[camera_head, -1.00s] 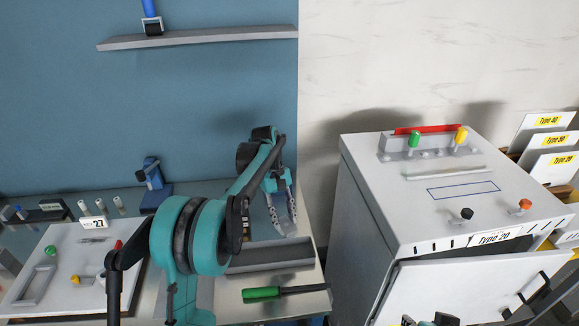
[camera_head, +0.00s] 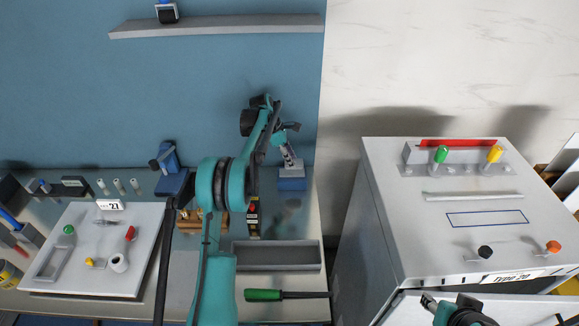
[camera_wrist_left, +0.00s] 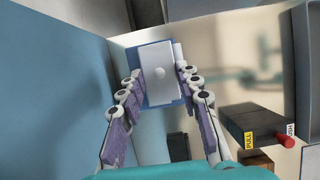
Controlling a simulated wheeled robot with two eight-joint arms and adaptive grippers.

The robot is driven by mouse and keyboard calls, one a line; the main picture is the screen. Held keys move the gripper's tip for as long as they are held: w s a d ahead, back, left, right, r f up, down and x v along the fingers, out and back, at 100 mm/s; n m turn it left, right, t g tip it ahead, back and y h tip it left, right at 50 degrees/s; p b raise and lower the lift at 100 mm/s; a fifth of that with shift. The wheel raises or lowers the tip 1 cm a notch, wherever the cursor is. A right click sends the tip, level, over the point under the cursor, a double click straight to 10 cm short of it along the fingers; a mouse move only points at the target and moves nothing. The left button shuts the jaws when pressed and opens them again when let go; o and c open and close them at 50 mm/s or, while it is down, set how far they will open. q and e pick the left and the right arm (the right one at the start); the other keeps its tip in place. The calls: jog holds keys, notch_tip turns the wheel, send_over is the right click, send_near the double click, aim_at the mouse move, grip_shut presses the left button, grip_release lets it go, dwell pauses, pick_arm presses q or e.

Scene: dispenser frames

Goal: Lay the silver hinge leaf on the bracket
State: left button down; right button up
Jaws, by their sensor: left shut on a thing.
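My left gripper (camera_head: 291,166) is at the back right of the bench, pointing down just above a blue block-like piece (camera_head: 292,184), which looks like the bracket. Blue edges of the bracket (camera_wrist_left: 147,47) show behind and around the plate. I cannot tell whether the leaf touches the bracket. My right gripper (camera_head: 458,309) shows only in part at the bottom edge, in front of the cabinet.
A grey open trough (camera_head: 277,256) and a green-handled screwdriver (camera_head: 264,295) lie in front of the bracket. A small black block with a red button (camera_wrist_left: 262,132) is close by. A white panel (camera_head: 90,245) lies left, a large cabinet (camera_head: 460,210) stands right.

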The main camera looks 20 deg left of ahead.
aim_at(289, 172)
pick_arm(q)
jog(key=shift+w+a+f, duration=0.6)
jog(key=shift+a, duration=0.1)
jog(key=shift+f+b, duration=0.4)
jog(key=shift+f, duration=1.5)
jog(key=shift+f, duration=0.15)
jog(key=c, duration=1.1)
grip_release()
jog(key=shift+o, duration=0.2)
jog(key=shift+r, duration=0.2)
